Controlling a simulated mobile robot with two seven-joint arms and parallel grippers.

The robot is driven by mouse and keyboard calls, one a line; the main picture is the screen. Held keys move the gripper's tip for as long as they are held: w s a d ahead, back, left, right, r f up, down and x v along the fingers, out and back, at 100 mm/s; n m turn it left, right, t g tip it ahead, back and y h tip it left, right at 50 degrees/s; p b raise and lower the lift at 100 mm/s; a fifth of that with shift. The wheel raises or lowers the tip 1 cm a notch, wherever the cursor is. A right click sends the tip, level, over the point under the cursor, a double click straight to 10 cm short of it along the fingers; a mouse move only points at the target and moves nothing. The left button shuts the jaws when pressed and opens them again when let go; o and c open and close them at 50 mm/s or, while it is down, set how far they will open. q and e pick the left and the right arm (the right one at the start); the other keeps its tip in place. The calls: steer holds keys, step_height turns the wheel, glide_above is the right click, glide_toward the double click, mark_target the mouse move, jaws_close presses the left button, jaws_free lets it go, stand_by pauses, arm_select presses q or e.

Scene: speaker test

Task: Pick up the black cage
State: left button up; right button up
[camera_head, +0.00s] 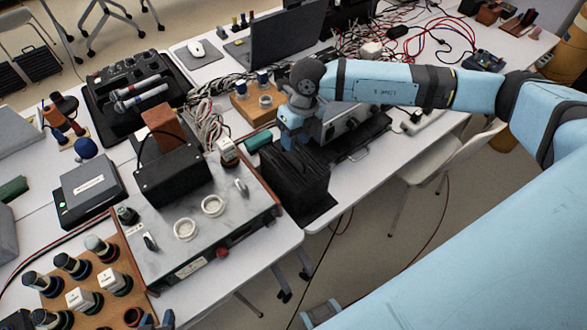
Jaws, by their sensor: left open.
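The black cage (293,182), a dark ribbed box, is near the front edge of the white table, right of the grey-topped test box. My right arm reaches in from the right, and its gripper (291,138) points down at the top of the cage. Its fingertips are hard to make out against the dark cage, so I cannot tell whether they grip it. Only the tips of my left gripper (155,321) show at the bottom edge, apart and empty, far from the cage.
The grey-topped test box (155,215) stands left of the cage, with a black box (172,176) on it. A wooden board (88,270) with several plugs is at the lower left. A laptop (285,35) and tangled cables (400,40) are behind.

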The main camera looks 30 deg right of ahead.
mark_target(294, 152)
steer(key=shift+s+a+f+p, duration=0.15)
steer(key=shift+f+p, duration=0.1)
steer(key=shift+f, duration=1.25)
steer(key=shift+w+a+f+p, duration=0.1)
steer(key=shift+f+p, duration=0.1)
steer(key=shift+f, duration=1.25)
jaws_close()
